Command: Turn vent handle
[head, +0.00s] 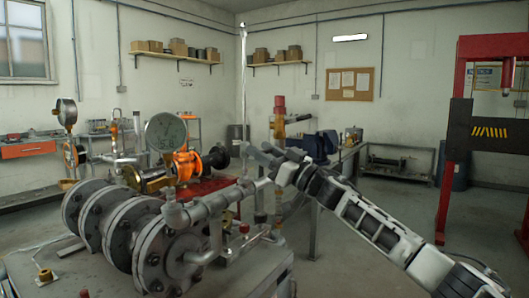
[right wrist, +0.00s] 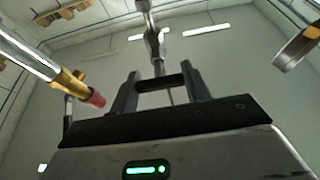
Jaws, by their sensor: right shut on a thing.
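My right gripper (head: 262,154) reaches in from the right in the head view, beside a tall thin upright pipe (head: 243,85). In the right wrist view, a dark bar, which I take for the vent handle (right wrist: 162,83), lies between the two fingers of my right gripper (right wrist: 161,88). The gripper is shut on it. A metal fitting and stem (right wrist: 154,42) rise just beyond the fingers. The handle is hard to make out in the head view, where the gripper covers that spot. My left gripper is not in view.
A large flanged grey valve body (head: 160,250) stands at the lower left, with a round gauge (head: 165,132) above it. A red press frame (head: 450,150) stands at the right. A pipe with a red tip (right wrist: 95,98) passes left of the gripper. Open floor lies behind my right arm.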

